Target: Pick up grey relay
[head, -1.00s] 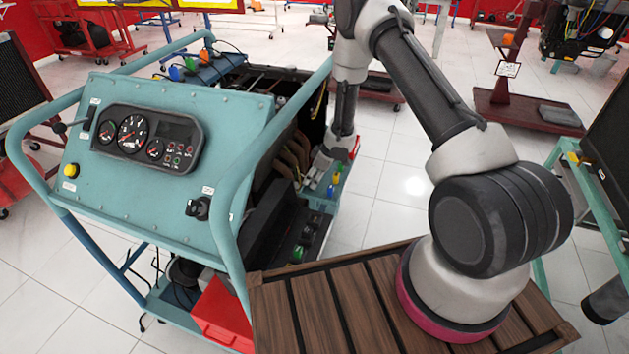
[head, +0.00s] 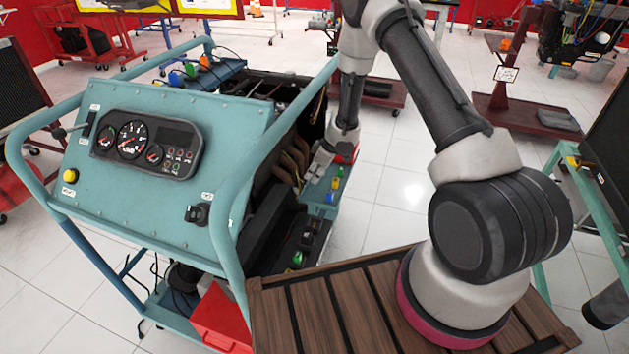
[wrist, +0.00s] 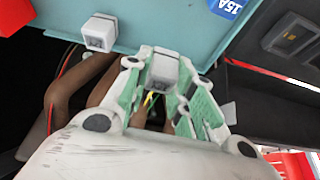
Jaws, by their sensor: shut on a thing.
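A grey relay (wrist: 164,70), a small pale block, sits between the fingertips of my gripper (wrist: 163,78) in the wrist view. The green-padded fingers are shut on it, at the edge of a teal panel. In the head view, my gripper (head: 317,170) points down beside the teal shelf on the right side of the engine trainer; the relay cannot be made out there. A second pale grey block (wrist: 101,32) stands to the left of the held one in the wrist view.
A blue 15A fuse (wrist: 228,6) is on the teal panel. Blue and yellow pieces (head: 332,190) line the shelf near my gripper. Brown hoses (wrist: 78,88) lie left of the fingers, and a dark box (wrist: 291,37) is at the right. The trainer's teal tube frame (head: 236,225) stands close by.

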